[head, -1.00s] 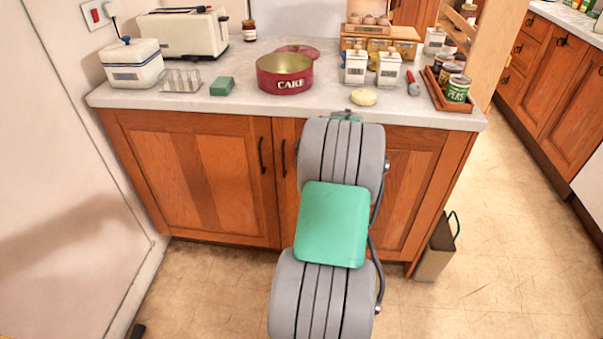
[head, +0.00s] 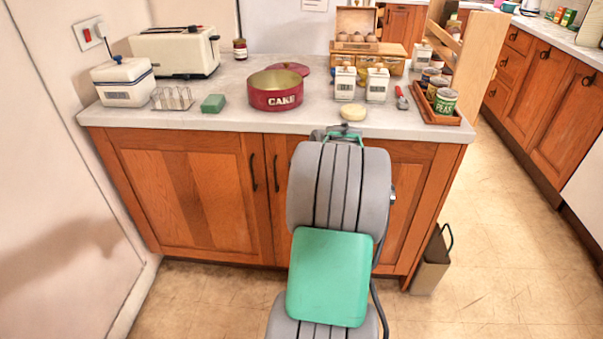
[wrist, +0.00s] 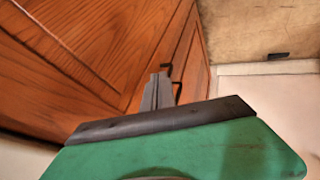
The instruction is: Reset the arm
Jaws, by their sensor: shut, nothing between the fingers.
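My gripper (wrist: 157,92) shows in the wrist view as narrow grey fingers, closed together with nothing between them. They stick out past a green part of my own with a dark edge. Behind them are the wooden cupboard doors (wrist: 110,50) and dark handles. In the head view my arm rises in front of the cupboard (head: 185,190), folded below the countertop (head: 230,121).
A bag-like holder (head: 431,265) stands on the floor at right.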

